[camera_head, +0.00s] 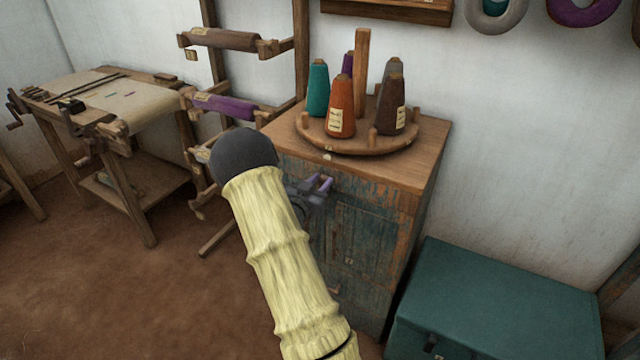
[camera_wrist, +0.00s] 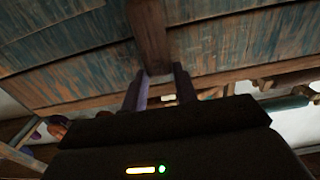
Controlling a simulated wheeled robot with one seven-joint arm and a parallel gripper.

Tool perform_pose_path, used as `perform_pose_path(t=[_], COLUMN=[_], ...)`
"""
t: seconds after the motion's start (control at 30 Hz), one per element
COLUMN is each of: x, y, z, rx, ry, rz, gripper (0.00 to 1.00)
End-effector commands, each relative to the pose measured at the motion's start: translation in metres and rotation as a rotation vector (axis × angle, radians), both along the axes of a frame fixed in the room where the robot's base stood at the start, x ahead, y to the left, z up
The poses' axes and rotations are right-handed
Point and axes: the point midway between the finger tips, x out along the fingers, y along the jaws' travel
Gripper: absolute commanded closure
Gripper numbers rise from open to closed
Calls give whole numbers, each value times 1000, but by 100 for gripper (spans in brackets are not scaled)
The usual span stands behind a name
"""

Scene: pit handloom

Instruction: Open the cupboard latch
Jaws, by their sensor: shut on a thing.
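The cupboard (camera_head: 368,245) has worn blue-green doors and a brown wooden top, and stands right of centre in the head view. My gripper (camera_head: 322,182) is at the upper part of its front, with its fingers against the door side. My arm hides part of the front. In the wrist view my gripper (camera_wrist: 161,88) has its two fingers on either side of the lower end of a brown wooden piece, which I take for the latch (camera_wrist: 154,60). It is shut on this piece. The latch cannot be made out in the head view.
A round wooden stand (camera_head: 350,145) with several yarn cones sits on the cupboard top. A teal chest (camera_head: 500,300) stands close on the right. A wooden rack (camera_head: 225,105) with rolls and a loom table (camera_head: 125,110) are to the left. The brown floor (camera_head: 110,290) at the front left is clear.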

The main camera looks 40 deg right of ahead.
Motion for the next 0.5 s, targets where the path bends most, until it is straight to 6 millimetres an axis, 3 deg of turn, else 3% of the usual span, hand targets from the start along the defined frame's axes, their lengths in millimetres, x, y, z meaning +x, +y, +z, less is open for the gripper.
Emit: perform_pose_path(t=[0.5], x=[-4], y=[-2], z=[-6], rx=[90], ry=[-213], rz=[-2], gripper=[94])
